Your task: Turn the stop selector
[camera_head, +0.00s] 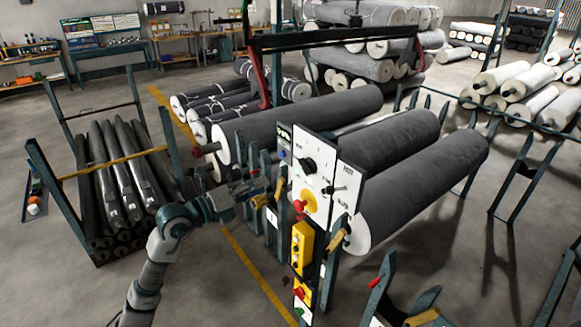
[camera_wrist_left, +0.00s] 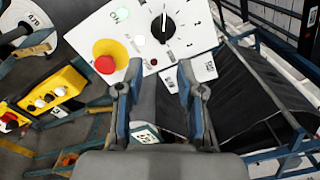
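The white control panel (camera_head: 318,175) faces me near the middle of the head view. It carries a black rotary selector (camera_head: 307,165) above a red mushroom button on a yellow round (camera_head: 299,206). In the left wrist view the black selector (camera_wrist_left: 163,28) has a white pointer line and marks around it, and the red button (camera_wrist_left: 105,62) is to its left. My left gripper (camera_head: 258,192) is just left of the panel in the head view. In the wrist view its fingers (camera_wrist_left: 160,88) are apart with nothing between them, and the selector lies beyond their tips, untouched. My right gripper does not show.
A yellow button box (camera_head: 302,248) hangs below the panel. Large grey rolls (camera_head: 425,185) lie behind it to the right, and another long roll (camera_head: 300,122) lies behind. A rack of dark rolls (camera_head: 118,180) stands at left. Open floor lies between rack and panel.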

